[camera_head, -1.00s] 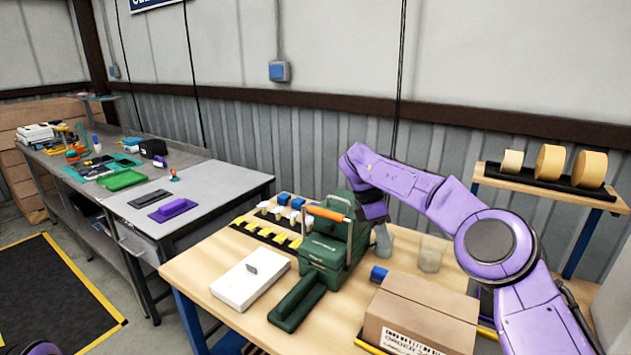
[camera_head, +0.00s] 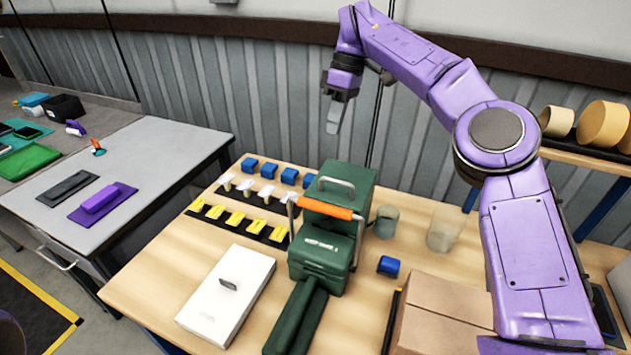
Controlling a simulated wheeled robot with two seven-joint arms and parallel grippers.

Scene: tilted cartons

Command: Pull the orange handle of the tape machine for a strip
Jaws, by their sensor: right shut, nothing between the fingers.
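The green tape machine (camera_head: 322,250) stands on the wooden table (camera_head: 165,283). Its orange handle (camera_head: 326,209) lies across the front of the machine's upper part, on a metal bar. A long green trough (camera_head: 297,318) reaches from the machine toward the near edge. My right gripper (camera_head: 334,128) is shut and empty. It hangs in the air above and behind the machine, apart from the handle, fingers pointing down. I see no tape strip coming out. My left gripper is not in view.
A white box (camera_head: 226,291) lies left of the machine. A brown carton (camera_head: 440,318), a blue block (camera_head: 388,266), a grey cup (camera_head: 386,221) and a clear cup (camera_head: 444,230) are on the right. Tape rolls (camera_head: 604,124) sit on a shelf.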

